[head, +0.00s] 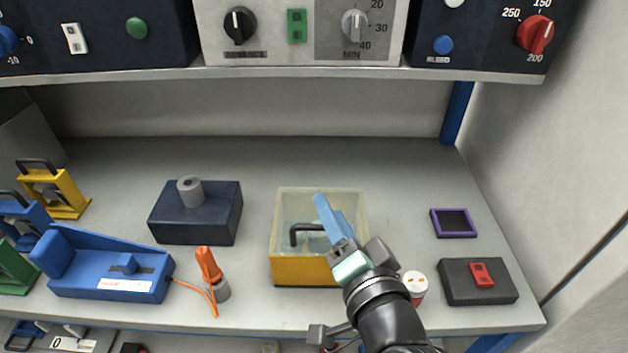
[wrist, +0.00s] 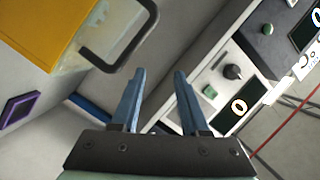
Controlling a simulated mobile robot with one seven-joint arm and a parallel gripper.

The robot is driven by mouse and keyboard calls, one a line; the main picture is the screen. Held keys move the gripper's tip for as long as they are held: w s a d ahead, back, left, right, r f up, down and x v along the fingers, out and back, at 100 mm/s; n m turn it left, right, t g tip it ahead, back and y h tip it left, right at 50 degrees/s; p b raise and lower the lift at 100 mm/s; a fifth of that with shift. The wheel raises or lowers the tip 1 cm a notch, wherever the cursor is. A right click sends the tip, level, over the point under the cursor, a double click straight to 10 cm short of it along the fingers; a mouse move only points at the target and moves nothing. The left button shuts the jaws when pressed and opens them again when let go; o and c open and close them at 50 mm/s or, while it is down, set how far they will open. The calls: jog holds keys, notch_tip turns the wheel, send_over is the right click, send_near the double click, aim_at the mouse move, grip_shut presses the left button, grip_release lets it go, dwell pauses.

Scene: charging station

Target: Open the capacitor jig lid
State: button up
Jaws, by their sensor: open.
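The capacitor jig (head: 290,268) is a yellow box with a clear lid (head: 285,205) and a dark handle (head: 293,234), near the middle of the bench in the head view. The lid looks closed, though its exact angle is hard to tell. My gripper (head: 320,200) reaches over the jig and hides part of its right side. In the wrist view the yellow jig (wrist: 40,30) is at the upper left, and its handle (wrist: 145,30) lies left of my gripper (wrist: 160,75).
A red-and-white round piece (head: 414,285) and a dark box with a red switch (head: 480,282) stand to the right. A dark block (head: 195,220) and a blue device (head: 105,270) stand to the left. A shelf (head: 300,73) with control panels overhangs the back.

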aim_at(320, 225)
jog(key=s+d+f+m+g+y+p, duration=0.1)
jog(key=s+d+f+m+p, duration=0.15)
jog(key=s+m+p, duration=0.4)
jog(key=x, duration=1.3)
jog(key=shift+s+a+f, duration=0.1)
jog(key=shift+a+f, duration=0.25)
grip_shut()
dwell(0.6)
